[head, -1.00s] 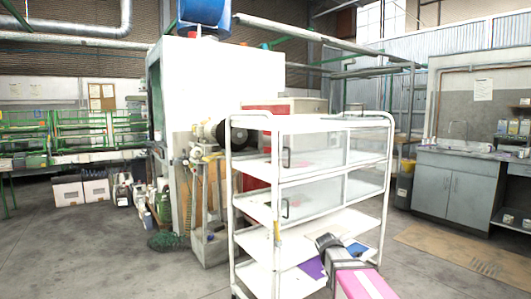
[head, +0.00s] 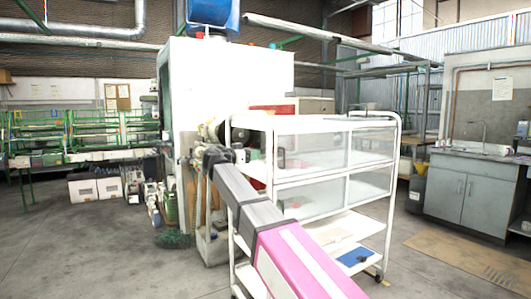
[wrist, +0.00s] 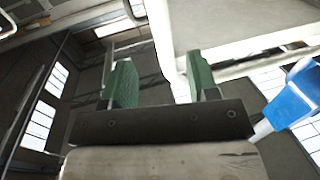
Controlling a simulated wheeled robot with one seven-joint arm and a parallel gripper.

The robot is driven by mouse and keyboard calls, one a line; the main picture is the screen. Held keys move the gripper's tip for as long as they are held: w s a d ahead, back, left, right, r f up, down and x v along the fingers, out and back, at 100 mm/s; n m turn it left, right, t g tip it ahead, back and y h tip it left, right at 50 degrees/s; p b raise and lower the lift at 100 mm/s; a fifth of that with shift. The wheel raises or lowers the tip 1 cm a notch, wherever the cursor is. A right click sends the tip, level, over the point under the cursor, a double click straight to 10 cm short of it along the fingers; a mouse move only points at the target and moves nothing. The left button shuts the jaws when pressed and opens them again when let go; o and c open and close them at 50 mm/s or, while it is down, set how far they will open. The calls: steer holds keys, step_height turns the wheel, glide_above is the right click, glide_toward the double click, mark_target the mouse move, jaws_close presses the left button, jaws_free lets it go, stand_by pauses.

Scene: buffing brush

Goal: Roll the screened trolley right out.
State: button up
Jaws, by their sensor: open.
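The screened trolley (head: 392,215) is a white tube-frame cart in the middle right of the head view. Clear screens front its upper shelves; the lower shelves are open. My arm crosses in front of its left part and hides much of the lower left. My gripper (head: 243,156) is at the trolley's left upright, below the top rail. In the wrist view my gripper (wrist: 162,85) has its two green fingers apart. A white tube of the trolley (wrist: 162,38) runs between them, nearer the right finger. I cannot tell whether they touch.
A tall white machine (head: 225,80) stands close behind and left of the trolley. A grey sink cabinet (head: 465,190) is at the right, with a brown mat (head: 460,262) before it. A blue item (head: 355,256) lies on a low shelf.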

mark_target(269, 151)
steer(key=x, duration=1)
steer(key=shift+w+d, duration=0.15)
steer(key=shift+w, duration=0.1)
jaws_close()
